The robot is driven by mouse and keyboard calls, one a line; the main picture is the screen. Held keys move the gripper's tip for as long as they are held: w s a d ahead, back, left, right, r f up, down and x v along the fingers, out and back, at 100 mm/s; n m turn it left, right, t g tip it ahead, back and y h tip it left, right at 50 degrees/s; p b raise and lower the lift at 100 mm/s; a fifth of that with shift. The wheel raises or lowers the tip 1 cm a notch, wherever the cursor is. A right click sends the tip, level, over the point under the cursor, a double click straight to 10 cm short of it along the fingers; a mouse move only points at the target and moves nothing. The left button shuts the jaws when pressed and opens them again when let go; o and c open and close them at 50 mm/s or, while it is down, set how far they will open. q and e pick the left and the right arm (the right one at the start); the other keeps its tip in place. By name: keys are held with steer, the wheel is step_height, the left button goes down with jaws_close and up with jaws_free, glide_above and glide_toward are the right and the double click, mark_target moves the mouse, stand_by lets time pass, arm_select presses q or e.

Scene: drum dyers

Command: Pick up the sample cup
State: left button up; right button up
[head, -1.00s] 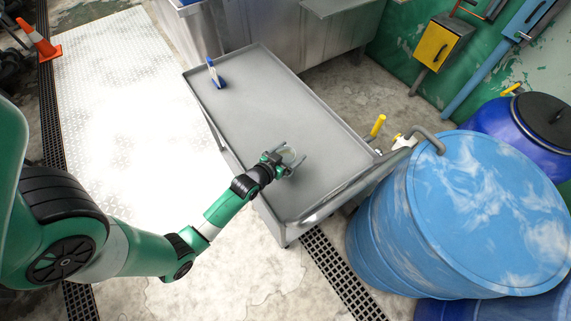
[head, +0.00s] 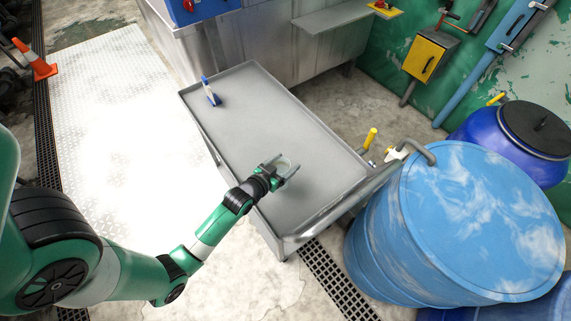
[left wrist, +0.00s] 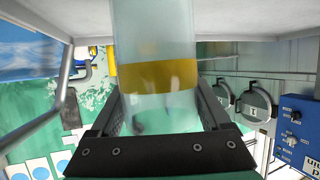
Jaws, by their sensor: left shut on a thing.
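The sample cup (left wrist: 155,45) is clear and translucent with a yellow-brown band around it in the left wrist view. It stands out between the two dark fingers of my left gripper (left wrist: 160,105), which is shut on it. In the head view the left gripper (head: 285,169) is over the near half of the grey cart tray, with the pale cup (head: 283,163) small between its fingers. I cannot tell whether the cup's base touches the tray. My right gripper is not in view.
The grey cart (head: 245,120) has a raised rim and a curved handle at its near right. A large light-blue drum (head: 465,225) stands close to the right. The tray's middle is clear.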

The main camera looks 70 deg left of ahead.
arm_select(q)
steer(key=s+d+r+p, duration=0.1)
steer(key=s+d+r, duration=0.6)
steer(key=d, duration=0.3)
steer(key=shift+s+d+r+p, duration=0.3)
steer(key=shift+d+r, duration=0.1)
steer(key=shift+r, duration=0.45)
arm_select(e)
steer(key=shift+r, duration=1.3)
